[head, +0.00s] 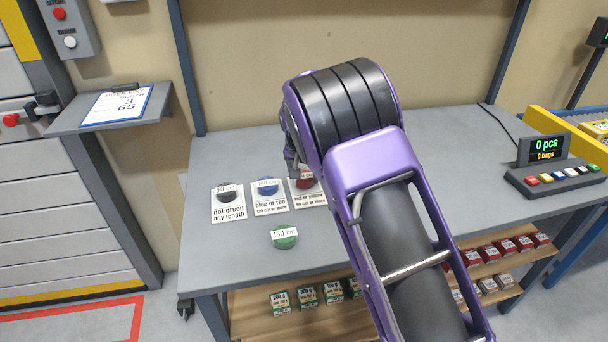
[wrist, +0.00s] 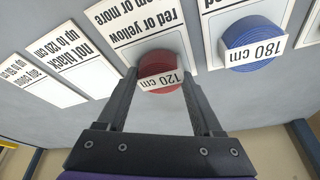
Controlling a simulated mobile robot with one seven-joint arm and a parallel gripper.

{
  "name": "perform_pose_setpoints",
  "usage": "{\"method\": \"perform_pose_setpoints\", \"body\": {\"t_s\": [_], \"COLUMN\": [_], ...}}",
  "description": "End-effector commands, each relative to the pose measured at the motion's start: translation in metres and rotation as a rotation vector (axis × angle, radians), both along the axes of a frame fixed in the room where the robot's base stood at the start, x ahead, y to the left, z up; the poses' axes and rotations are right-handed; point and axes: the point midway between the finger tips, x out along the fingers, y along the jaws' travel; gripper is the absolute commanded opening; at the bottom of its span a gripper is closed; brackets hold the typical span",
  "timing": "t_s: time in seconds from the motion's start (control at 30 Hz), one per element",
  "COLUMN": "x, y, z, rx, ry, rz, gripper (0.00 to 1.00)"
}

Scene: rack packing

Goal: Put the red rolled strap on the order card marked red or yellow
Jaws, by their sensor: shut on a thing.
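The red rolled strap (wrist: 160,68), labelled 120 cm, is between the two fingers of my gripper (wrist: 159,76) in the wrist view. The gripper is shut on it. The strap is at the blank end of the order card marked red or yellow (wrist: 132,28); whether it rests on the card or is just above it I cannot tell. In the head view the strap (head: 307,183) and that card (head: 308,199) are partly hidden by my arm.
A blue strap (head: 267,187) lies on the blue or red card (head: 270,204), left of the red one. A black strap (head: 227,193) lies on the not green card (head: 228,212). A green strap (head: 285,237) lies on the bench in front. Empty cards (wrist: 55,65) lie beyond.

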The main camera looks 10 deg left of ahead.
Motion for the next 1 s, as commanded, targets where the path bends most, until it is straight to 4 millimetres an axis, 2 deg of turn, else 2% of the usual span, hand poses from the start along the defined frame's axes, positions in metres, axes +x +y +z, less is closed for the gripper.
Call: {"method": "perform_pose_setpoints", "body": {"t_s": [0.13,0.17,0.3,0.33,0.57,0.7,0.83,1.0], "x": [0.0,0.0,0.0,0.0,0.0,-0.001,-0.008,-0.021], "y": [0.0,0.0,0.0,0.0,0.0,0.0,0.0,0.0], "z": [-0.004,-0.004,-0.003,-0.003,-0.002,0.005,0.024,0.059], "rx": [0.0,0.0,0.0,0.0,0.0,0.001,0.0,0.003], "ry": [0.0,0.0,0.0,0.0,0.0,-0.001,-0.002,-0.002], "rz": [0.0,0.0,0.0,0.0,0.001,0.0,0.002,0.001], "gripper": [0.02,0.69,0.95,0.98,0.98,0.98,0.98,0.98]}}
